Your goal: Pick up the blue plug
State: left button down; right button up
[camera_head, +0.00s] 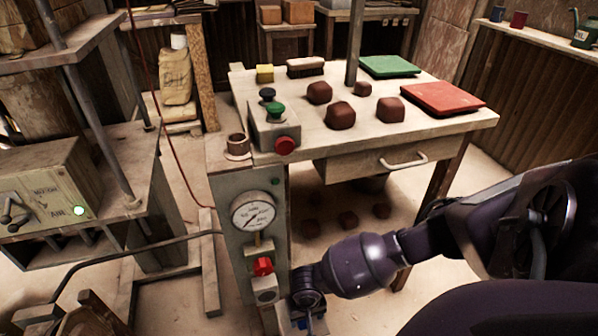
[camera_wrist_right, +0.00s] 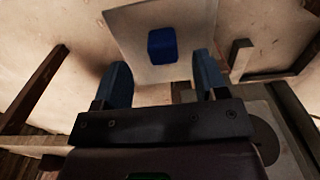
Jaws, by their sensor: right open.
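The blue plug (camera_wrist_right: 163,46) is a small dark blue block with rounded corners. In the right wrist view it sits on a pale square plate (camera_wrist_right: 195,18) at the top middle. My right gripper (camera_wrist_right: 162,80) is open, its two blue fingers apart with empty space between them. The plug lies beyond the fingertips and lines up with the gap; I see no contact. In the head view my right gripper (camera_head: 308,322) reaches down at the bottom edge beside the gauge panel, mostly cut off by the frame. My left gripper is not in view.
The panel with a pressure gauge (camera_head: 253,211) and red knob (camera_head: 263,266) stands close left of my right gripper. The table (camera_head: 440,123) above holds clay lumps (camera_head: 341,115), a red tile (camera_head: 443,98), a green tile (camera_head: 389,66) and a button box (camera_head: 273,128).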

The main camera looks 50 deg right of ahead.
aim_at(305, 322)
jog(key=shift+f, duration=0.4)
notch_tip(305, 322, down, 4)
jog(key=b, duration=0.2)
jog(key=shift+b, duration=0.3)
jog(key=shift+w+f, duration=0.1)
jog(key=shift+f, duration=0.25)
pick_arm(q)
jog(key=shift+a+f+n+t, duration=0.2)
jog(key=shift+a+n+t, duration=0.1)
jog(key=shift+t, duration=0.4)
pick_arm(e)
jog(key=shift+w, duration=0.15)
